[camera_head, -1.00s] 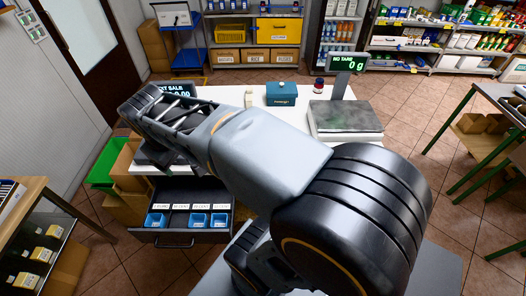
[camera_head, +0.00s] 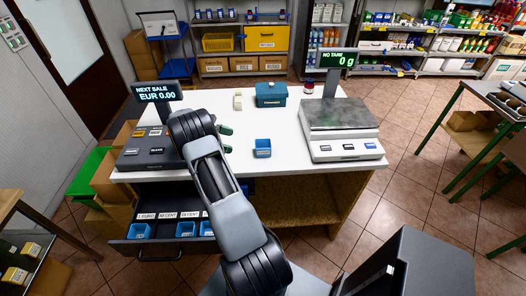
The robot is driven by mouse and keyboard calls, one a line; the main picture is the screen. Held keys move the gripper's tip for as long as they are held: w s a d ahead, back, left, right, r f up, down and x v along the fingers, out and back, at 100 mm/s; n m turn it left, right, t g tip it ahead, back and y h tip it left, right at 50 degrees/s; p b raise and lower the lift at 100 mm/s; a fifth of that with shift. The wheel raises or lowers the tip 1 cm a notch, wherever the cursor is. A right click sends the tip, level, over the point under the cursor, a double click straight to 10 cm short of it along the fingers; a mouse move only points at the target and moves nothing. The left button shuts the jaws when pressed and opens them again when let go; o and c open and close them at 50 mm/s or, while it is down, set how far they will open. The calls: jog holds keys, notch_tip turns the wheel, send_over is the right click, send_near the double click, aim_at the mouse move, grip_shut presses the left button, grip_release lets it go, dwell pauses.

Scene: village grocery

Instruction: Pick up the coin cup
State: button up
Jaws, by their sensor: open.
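A small blue coin cup (camera_head: 262,148) stands on the white counter (camera_head: 290,165), left of the scale. My gripper (camera_head: 229,140) is left of it, past the end of my arm, with its two dark green-tipped fingers apart. The gripper is open and empty, with a gap between it and the cup. My arm hides the right part of the drawer.
The scale (camera_head: 341,118) stands on the right of the counter. The cash register (camera_head: 150,148) with its display (camera_head: 157,93) is on the left. A teal box (camera_head: 271,95), a paper roll (camera_head: 238,102) and a red-lidded jar (camera_head: 309,88) stand at the back. The counter's middle is clear.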

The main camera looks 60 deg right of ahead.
aim_at(260, 147)
jog(key=p+x, duration=0.2)
jog(key=x, duration=0.6)
jog(key=shift+s+d+f, duration=0.2)
jog(key=shift+d, duration=0.05)
jog(key=shift+p+x, duration=1.4)
jog(key=shift+x, duration=1.25)
jog(key=shift+w+d+r, duration=0.1)
jog(key=shift+d+r, duration=0.1)
jog(key=c, duration=1)
